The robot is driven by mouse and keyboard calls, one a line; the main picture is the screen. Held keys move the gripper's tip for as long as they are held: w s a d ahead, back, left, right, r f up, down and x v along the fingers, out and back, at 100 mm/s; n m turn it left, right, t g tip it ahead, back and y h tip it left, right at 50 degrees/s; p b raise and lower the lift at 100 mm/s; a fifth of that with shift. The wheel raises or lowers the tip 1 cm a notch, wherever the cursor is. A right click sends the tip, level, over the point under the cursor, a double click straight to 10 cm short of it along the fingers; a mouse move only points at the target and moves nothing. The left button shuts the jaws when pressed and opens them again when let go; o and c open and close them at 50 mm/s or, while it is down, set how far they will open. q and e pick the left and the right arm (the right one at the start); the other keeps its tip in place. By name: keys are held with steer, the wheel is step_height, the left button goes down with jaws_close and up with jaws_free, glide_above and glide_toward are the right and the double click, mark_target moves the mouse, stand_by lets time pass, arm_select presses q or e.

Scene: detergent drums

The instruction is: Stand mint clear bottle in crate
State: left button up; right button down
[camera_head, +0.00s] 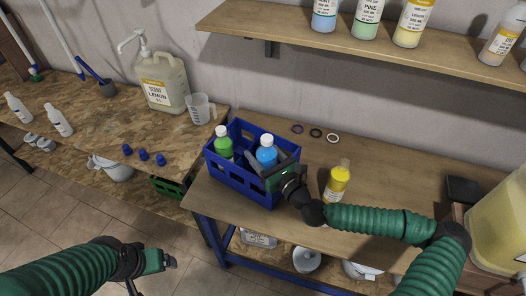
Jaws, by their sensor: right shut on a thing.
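The blue crate (235,181) stands on the right-hand table near its left end. A green bottle with a white cap (223,146) is upright in its left part. A blue bottle with a white cap (267,154) is upright in its right part. No label shows which one is mint clear. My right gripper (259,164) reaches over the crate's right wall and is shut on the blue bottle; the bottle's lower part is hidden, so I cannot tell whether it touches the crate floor. My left gripper (168,261) is low at the front left, away from the tables.
A yellow bottle (337,184) stands right of the crate, close to my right arm. Several rings (316,133) lie behind it. The left bench holds a lemon jug (165,85), a measuring cup (199,108), blue caps (143,154) and white bottles. A shelf (340,50) with bottles hangs above.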

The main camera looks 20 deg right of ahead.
steer(key=shift+c, duration=0.6)
jaws_free()
stand_by(0.4)
step_height(320, 180, up, 9)
steer(key=p, duration=0.7)
steer(key=shift+r+p, duration=0.1)
steer(key=shift+p, duration=0.2)
